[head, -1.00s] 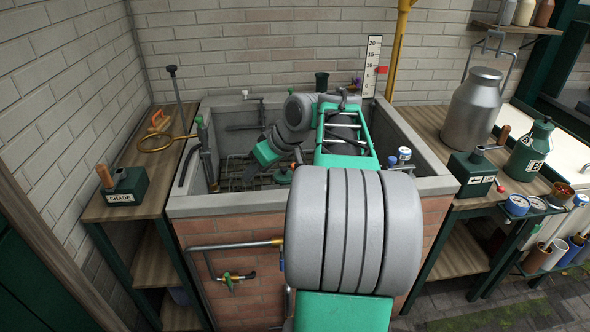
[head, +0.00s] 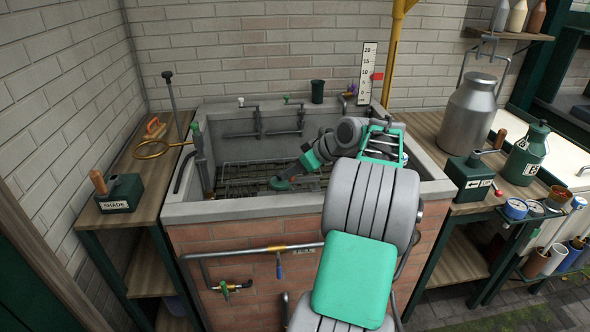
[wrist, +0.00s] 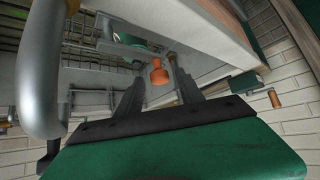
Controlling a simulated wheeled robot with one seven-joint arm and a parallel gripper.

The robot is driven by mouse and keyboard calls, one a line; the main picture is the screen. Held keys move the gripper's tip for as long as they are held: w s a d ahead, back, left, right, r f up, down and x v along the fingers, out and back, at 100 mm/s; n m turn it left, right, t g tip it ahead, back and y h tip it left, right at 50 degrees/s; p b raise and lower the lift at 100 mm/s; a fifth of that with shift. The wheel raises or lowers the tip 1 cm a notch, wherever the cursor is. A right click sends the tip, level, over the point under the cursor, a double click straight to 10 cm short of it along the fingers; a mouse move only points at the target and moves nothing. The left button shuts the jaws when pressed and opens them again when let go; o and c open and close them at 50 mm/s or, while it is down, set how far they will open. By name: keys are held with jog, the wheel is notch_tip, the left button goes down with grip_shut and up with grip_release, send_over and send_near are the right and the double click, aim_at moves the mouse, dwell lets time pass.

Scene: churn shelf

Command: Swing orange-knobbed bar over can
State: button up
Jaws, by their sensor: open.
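The orange knob (wrist: 159,72) shows in the wrist view, just ahead of my gripper (wrist: 158,88) and between its open black fingers, apart from them. The bar under it is mostly hidden. A green round piece (wrist: 132,40) lies close behind the knob. In the head view my arm reaches into the trough, with its green hand (head: 309,160) low above the grating; the knob cannot be made out there. A green disc (head: 281,184) lies just below the hand. A silver can (head: 470,112) stands on the right bench; I cannot tell whether it is the task's can.
The brick trough (head: 250,208) has a raised rim around my arm. Pipes with taps (head: 278,120) run along its back wall. A thick grey pipe (wrist: 42,70) is close on the left in the wrist view. A box marked SHADE (head: 122,194) is on the left bench.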

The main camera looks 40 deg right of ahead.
grip_shut()
dwell(0.3)
dwell(1.1)
